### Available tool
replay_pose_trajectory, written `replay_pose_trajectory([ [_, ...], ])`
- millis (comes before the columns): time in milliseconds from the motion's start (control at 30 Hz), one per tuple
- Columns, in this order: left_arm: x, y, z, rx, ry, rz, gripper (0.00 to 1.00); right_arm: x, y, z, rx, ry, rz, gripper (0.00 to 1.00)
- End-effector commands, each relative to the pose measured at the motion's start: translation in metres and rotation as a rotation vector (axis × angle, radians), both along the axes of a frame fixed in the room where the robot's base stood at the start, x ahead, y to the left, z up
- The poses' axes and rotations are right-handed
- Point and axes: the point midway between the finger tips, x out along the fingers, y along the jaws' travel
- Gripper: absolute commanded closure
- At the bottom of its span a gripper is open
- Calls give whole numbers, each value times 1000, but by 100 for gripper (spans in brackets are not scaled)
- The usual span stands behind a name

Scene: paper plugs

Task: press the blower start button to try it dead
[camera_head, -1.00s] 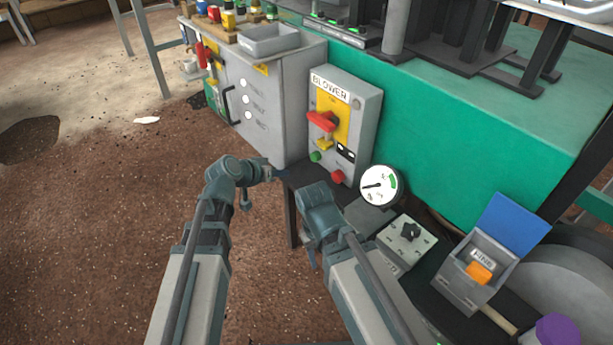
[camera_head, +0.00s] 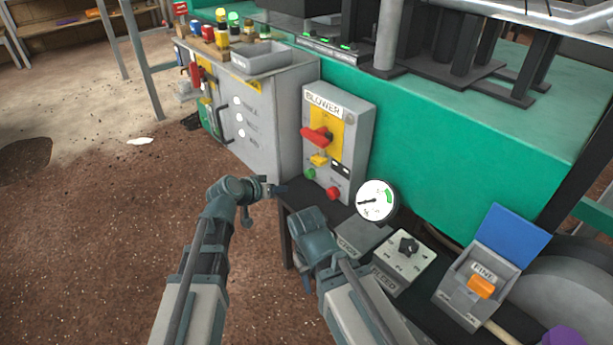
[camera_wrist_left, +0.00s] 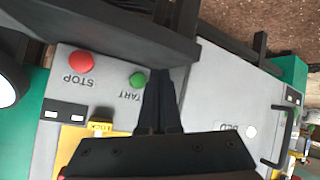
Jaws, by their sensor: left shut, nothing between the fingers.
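The grey blower panel (camera_head: 357,125), labelled BLOWER, stands upright in the head view. Its green start button (camera_head: 310,174) is at the lower left, and the red stop button (camera_head: 333,194) is to its right. A red handle (camera_head: 315,137) sits on a yellow plate, with a yellow lock piece (camera_head: 318,160) below it. My left gripper (camera_head: 283,188) is shut and empty, left of and below the green button. In the left wrist view, the dark fingertips (camera_wrist_left: 161,78) appear beside the green button (camera_wrist_left: 138,79), labelled START; contact cannot be told. My right gripper's fingers are hidden behind its wrist (camera_head: 313,232).
A grey cabinet (camera_head: 275,110) with a tray (camera_head: 262,58) on top stands left of the panel. A round gauge (camera_head: 376,201), a dial box (camera_head: 400,262) and an open-lidded box with an orange piece (camera_head: 481,288) are at the right. The floor at left is open.

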Motion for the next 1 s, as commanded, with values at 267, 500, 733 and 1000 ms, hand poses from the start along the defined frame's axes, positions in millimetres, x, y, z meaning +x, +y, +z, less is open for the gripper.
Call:
replay_pose_trajectory([
  [267,23,-30,0,1,0,-1,100,0,0,0,0,0,0,50],
  [500,33,-45,0,-1,0,-1,100,0,0,0,0,0,0,50],
  [733,35,-48,0,1,-1,-1,100,0,0,0,0,0,0,50],
  [1000,34,-48,0,1,-1,-1,100,0,0,0,0,0,0,50],
])
